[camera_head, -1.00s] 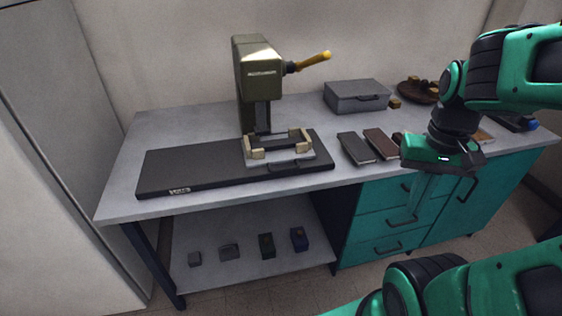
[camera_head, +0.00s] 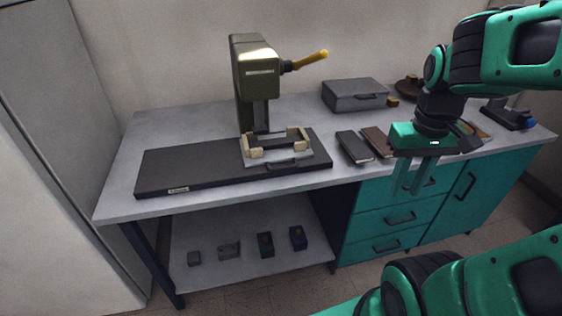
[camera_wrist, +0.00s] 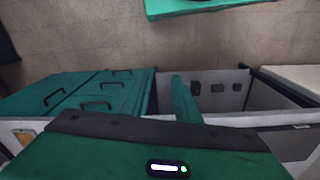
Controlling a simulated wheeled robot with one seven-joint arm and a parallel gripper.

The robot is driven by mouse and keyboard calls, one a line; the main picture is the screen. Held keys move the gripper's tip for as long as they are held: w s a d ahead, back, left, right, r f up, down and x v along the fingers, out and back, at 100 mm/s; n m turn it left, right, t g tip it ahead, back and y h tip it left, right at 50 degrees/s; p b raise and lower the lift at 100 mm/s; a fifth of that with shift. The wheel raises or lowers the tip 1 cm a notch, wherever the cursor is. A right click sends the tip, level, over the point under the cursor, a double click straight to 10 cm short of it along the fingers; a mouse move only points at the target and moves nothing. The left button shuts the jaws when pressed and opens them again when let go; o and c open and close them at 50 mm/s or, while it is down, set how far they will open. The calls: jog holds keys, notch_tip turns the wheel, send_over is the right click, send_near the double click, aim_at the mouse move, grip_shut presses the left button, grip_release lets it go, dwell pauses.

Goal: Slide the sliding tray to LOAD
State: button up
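My gripper (camera_head: 411,190) is to the right of the tray, at the bench's front edge, fingers pointing down. It looks open and empty, apart from the tray. The wrist view shows a finger (camera_wrist: 186,100), but not the tray.
The press has a yellow-tipped lever (camera_head: 312,58). A dark book-like block (camera_head: 355,147) and a brown one (camera_head: 379,142) lie between tray and gripper. A grey case (camera_head: 355,95) stands behind. Small blocks sit on the lower shelf (camera_head: 245,273). The base's left part is clear.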

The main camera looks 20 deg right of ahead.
jog(key=w+a+n, duration=0.3)
jog(key=w+n, duration=0.2)
jog(key=w, duration=0.2)
jog(key=w+a+n, duration=0.2)
jog(key=w+n, duration=0.2)
jog(key=w, duration=0.3)
jog(key=n+t, duration=0.2)
jog(key=n, duration=1)
send_near(285, 166)
jog(key=f, duration=0.2)
jog(key=w+f, duration=0.1)
jog(key=f, duration=0.4)
jog(key=shift+w+f, duration=0.2)
jog(key=shift+f, duration=0.1)
jog(key=shift+c, duration=0.5)
jog(key=shift+d, duration=0.1)
grip_shut()
